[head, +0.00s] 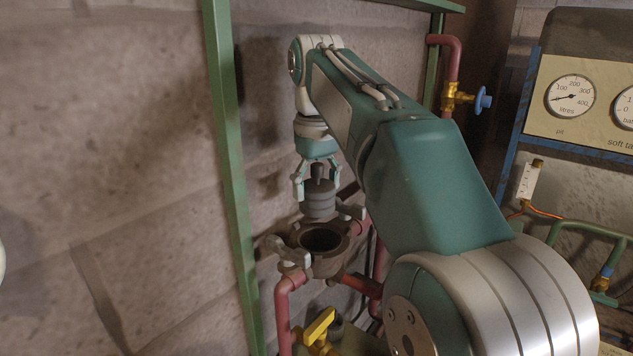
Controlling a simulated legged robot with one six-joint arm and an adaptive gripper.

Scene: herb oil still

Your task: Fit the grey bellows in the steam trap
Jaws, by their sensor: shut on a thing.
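The grey bellows (320,199) is a short ribbed cylinder with a narrow stem on top. My gripper (317,178) points down and is shut on the stem, with the bellows hanging roughly upright below it. The steam trap (328,262) is a brown metal body with an open round bore at its top and clamp-like lugs at its sides. The bellows is above the bore, toward its back edge in the picture. A gap between the two is hard to judge from this angle. The inside of the bore is dark.
Red pipes (283,315) join the trap, and a yellow valve handle (320,327) is below it. A green frame post (232,190) stands close on the left. A stone wall is behind. A gauge panel (590,95) and a blue valve knob (483,100) are at right.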

